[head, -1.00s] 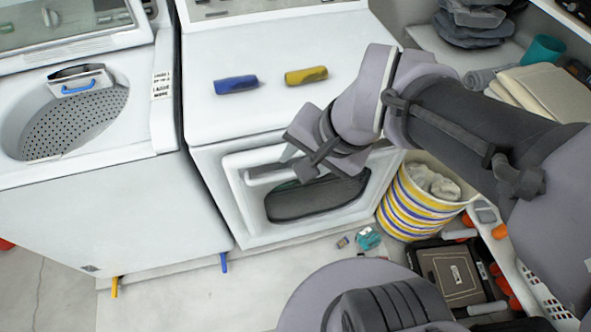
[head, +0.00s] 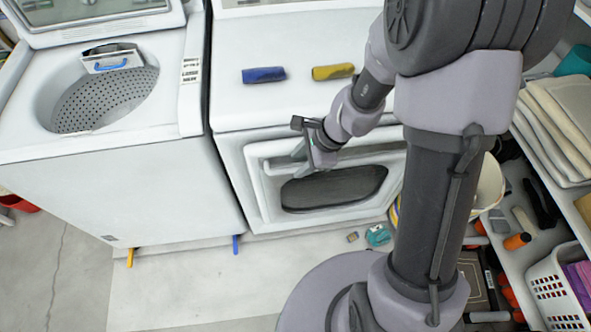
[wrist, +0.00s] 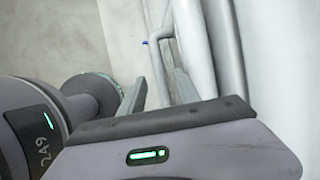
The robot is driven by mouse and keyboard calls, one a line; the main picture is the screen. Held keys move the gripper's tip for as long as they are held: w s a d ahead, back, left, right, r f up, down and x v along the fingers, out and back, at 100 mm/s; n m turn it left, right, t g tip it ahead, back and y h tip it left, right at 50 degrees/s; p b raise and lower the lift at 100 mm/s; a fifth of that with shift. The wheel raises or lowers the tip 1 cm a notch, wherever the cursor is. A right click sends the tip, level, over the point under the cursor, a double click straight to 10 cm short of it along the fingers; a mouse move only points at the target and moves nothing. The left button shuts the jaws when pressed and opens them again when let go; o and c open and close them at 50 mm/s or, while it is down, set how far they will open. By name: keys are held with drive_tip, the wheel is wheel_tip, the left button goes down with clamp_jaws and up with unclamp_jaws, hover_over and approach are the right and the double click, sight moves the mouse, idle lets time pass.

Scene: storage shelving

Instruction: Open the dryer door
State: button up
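The white dryer (head: 300,105) stands at the centre of the head view. Its door (head: 265,200), with a dark oval window (head: 335,188), is on the front and looks shut or nearly so; a small gap cannot be ruled out. A pale bar handle (head: 282,164) runs along the door's top. Contact with the bar is unclear. My arm hides the dryer's right side.
A washer (head: 120,190) with its lid up stands close on the left. A blue item (head: 264,75) and a yellow item (head: 333,72) lie on the dryer top. A striped basket (head: 490,185) and shelving crowd the right. Small items (head: 377,235) lie on the floor before the dryer.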

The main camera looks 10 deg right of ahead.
drive_tip(key=shift+b+x, duration=0.45)
drive_tip(key=shift+x, duration=0.95)
clamp_jaws()
idle(0.4)
